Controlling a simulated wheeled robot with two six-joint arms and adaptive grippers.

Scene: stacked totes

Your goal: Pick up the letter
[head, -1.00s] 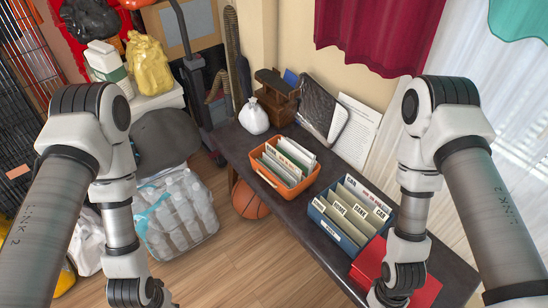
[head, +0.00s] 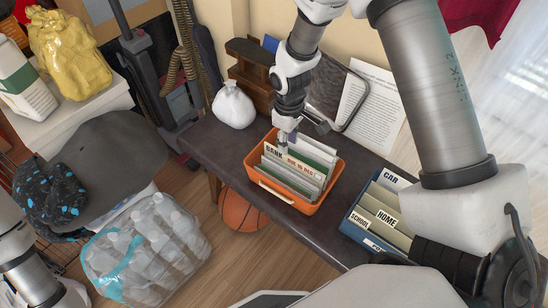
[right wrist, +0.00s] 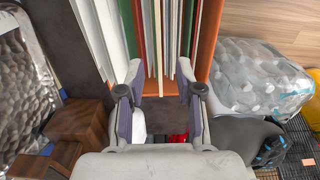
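An orange tote (head: 308,207) on the dark table holds upright papers and dividers, with labels reading "BANK" (head: 273,152) and "DUE IN DEC" (head: 312,166). I cannot tell which of these sheets is the letter. A printed white sheet (head: 368,95) also leans on the wall behind. My right gripper (head: 287,136) is over the back left part of the orange tote, by the tops of the papers. In the right wrist view its two fingers (right wrist: 160,88) are apart, with paper edges (right wrist: 160,45) just past them and nothing clearly held. My left gripper is out of view.
A blue tote (head: 350,225) with labelled dividers stands to the right on the table (head: 325,240). A white bag (head: 234,106), a wooden organizer (head: 253,72) and a dark quilted pouch (head: 326,88) are close behind. A basketball (head: 241,210) is below the table.

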